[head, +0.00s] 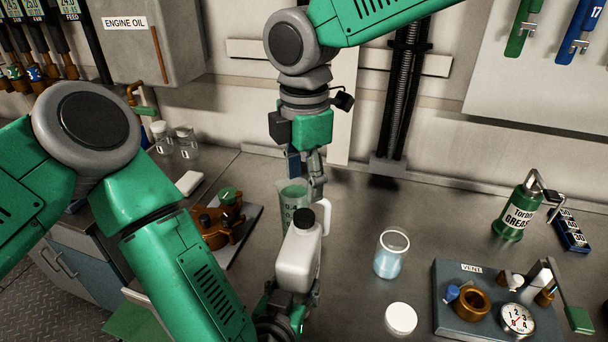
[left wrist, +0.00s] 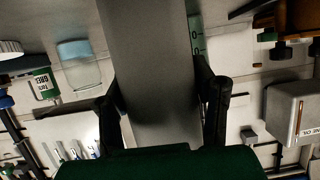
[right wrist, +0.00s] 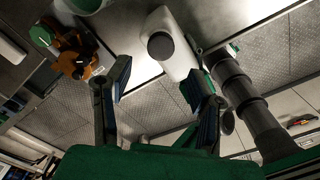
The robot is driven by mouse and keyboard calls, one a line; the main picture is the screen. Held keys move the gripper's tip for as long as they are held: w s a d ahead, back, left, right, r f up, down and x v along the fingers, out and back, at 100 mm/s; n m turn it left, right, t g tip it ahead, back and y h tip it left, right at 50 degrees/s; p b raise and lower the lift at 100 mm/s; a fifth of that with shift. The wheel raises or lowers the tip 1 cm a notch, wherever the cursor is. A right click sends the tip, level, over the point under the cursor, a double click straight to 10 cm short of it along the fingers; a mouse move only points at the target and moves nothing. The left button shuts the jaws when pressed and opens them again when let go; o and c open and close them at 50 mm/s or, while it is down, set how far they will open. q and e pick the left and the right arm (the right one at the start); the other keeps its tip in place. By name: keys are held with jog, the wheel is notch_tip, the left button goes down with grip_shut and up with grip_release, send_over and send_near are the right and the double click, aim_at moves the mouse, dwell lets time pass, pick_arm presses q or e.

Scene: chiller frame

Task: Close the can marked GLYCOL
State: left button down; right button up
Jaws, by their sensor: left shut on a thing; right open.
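A white can (head: 303,255) stands in the middle of the head view with a black cap (head: 304,218) on top of its neck; no GLYCOL marking shows. My left gripper (head: 288,305) is shut on the can's lower body. In the left wrist view the can's shaded side (left wrist: 155,75) fills the space between the fingers. My right gripper (head: 306,178) is open and empty, above and slightly behind the cap. In the right wrist view the can (right wrist: 178,58) and its dark round cap (right wrist: 160,46) show beyond the open fingers (right wrist: 160,80).
A graduated jug (head: 291,192) with greenish contents is close behind the can. A glass of pale blue liquid (head: 388,262) and a white lid (head: 401,319) are to the right, beside the VENT block (head: 450,318). An orange-brown fixture (head: 212,230) is to the left.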

aim_at(303, 214)
notch_tip(303, 214, down, 8)
jog(key=shift+r, duration=0.1)
dwell(0.4)
grip_shut()
jog(key=m, duration=1.3)
jog(key=shift+o, duration=0.4)
grip_release()
jog(key=shift+a, duration=0.1)
